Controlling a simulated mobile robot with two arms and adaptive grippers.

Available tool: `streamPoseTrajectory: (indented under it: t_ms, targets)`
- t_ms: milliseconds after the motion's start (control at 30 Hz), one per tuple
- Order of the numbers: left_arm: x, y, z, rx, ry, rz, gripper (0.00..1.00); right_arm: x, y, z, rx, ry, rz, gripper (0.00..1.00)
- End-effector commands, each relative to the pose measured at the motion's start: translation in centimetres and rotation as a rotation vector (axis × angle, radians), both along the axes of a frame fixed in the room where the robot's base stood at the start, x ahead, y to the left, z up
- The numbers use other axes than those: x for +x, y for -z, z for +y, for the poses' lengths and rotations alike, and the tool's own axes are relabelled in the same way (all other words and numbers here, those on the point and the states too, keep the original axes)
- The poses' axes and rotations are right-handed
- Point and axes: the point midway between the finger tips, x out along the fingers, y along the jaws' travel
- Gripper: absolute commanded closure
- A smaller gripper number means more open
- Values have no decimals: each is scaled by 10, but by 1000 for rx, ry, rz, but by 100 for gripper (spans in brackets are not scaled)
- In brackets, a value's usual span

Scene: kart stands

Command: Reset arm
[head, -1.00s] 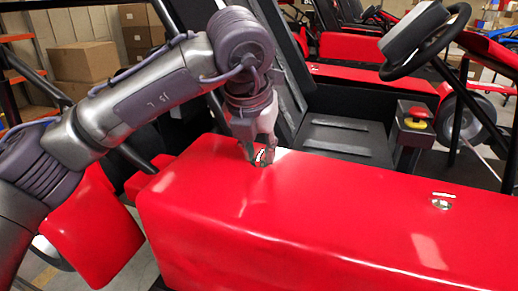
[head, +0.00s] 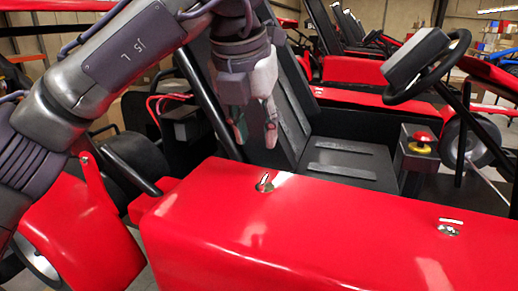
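My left gripper (head: 254,132) hangs pointing down in the head view, above and behind the red side panel (head: 330,235) of the nearest kart. Its two fingers are apart with a gap between them, and nothing shows in them. A small round metal fitting (head: 265,184) sits on the panel's top, below the fingers and apart from them. My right gripper is out of the picture.
A second metal fitting (head: 449,229) is further right on the panel. The kart has a black seat (head: 345,165), a steering wheel (head: 430,68) and a red and yellow stop button (head: 422,142). More karts stand behind, with boxes and shelves at the back.

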Motion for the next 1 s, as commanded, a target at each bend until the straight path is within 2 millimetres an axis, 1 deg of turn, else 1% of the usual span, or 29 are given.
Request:
streamPoseTrajectory:
  t_ms: [33,133,400,467,500,567,633,667,700,800,900,1000]
  targets:
    - [-2,-4,0,0,1,0,65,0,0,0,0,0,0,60]
    - [-4,-7,1,1,2,1,65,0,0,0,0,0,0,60]
    - [-4,-8,1,1,2,1,65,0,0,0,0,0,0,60]
    - [-4,-11,1,1,2,1,65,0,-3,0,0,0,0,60]
    - [-4,-16,1,1,2,0,65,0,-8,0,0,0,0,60]
    - [-4,-28,1,1,2,0,65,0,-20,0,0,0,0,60]
    - [-4,-51,1,0,2,-1,65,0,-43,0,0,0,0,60]
    - [-4,-63,1,0,2,-1,65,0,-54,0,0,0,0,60]
    - [-4,-80,1,0,2,-1,65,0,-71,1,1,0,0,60]
    - [-4,-120,1,1,2,0,65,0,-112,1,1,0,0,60]
    - [-3,-146,1,1,2,1,65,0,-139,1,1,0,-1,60]
    - [-3,-164,1,1,1,1,65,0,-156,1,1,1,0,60]
